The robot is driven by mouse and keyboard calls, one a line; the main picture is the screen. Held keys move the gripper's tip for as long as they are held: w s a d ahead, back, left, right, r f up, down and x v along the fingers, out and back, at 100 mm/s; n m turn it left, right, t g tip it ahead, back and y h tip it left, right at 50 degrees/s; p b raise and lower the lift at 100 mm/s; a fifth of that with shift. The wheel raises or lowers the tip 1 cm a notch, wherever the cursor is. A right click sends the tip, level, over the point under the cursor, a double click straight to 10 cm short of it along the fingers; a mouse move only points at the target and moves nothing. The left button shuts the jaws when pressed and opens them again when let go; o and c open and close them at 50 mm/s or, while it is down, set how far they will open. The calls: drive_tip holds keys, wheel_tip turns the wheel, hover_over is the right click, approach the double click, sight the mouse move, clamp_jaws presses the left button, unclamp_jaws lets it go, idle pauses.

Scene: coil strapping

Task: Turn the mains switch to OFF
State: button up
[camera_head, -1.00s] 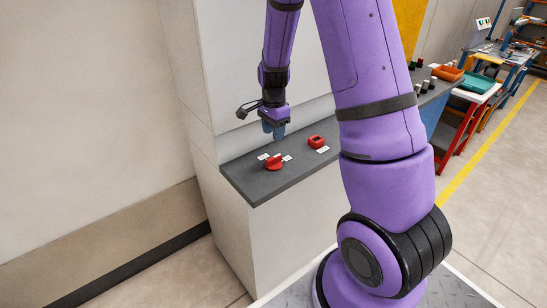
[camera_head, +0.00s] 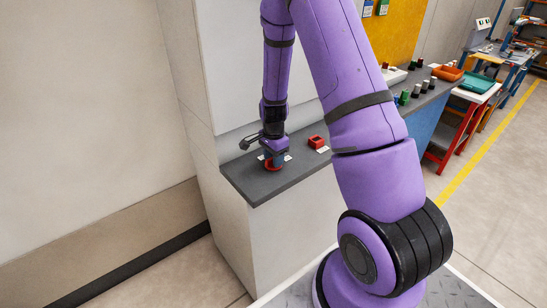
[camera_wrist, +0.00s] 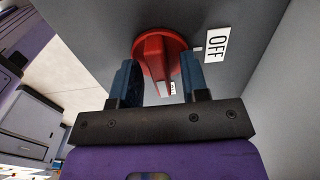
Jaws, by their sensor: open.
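The mains switch is a red rotary knob with a raised grip bar on a round base. It shows in the wrist view (camera_wrist: 160,48), and in the head view (camera_head: 272,166) it is partly hidden by my gripper. An OFF label (camera_wrist: 216,43) sits to the right of the knob in the wrist view. My gripper (camera_wrist: 160,80) is open, with one blue finger on each side of the knob's bar. A gap shows between the bar and each finger. In the head view my gripper (camera_head: 274,157) points down at the knob.
The knob is on a dark grey shelf (camera_head: 262,190) against a pale wall. A second red device (camera_head: 317,142) with a white label stands to the right on the shelf.

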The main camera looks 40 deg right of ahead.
clamp_jaws()
drive_tip(key=n, duration=0.4)
drive_tip(key=shift+n, duration=0.3)
drive_tip(key=n, duration=0.4)
drive_tip(key=shift+n, duration=0.3)
drive_tip(key=n, duration=0.4)
drive_tip(key=shift+n, duration=2.4)
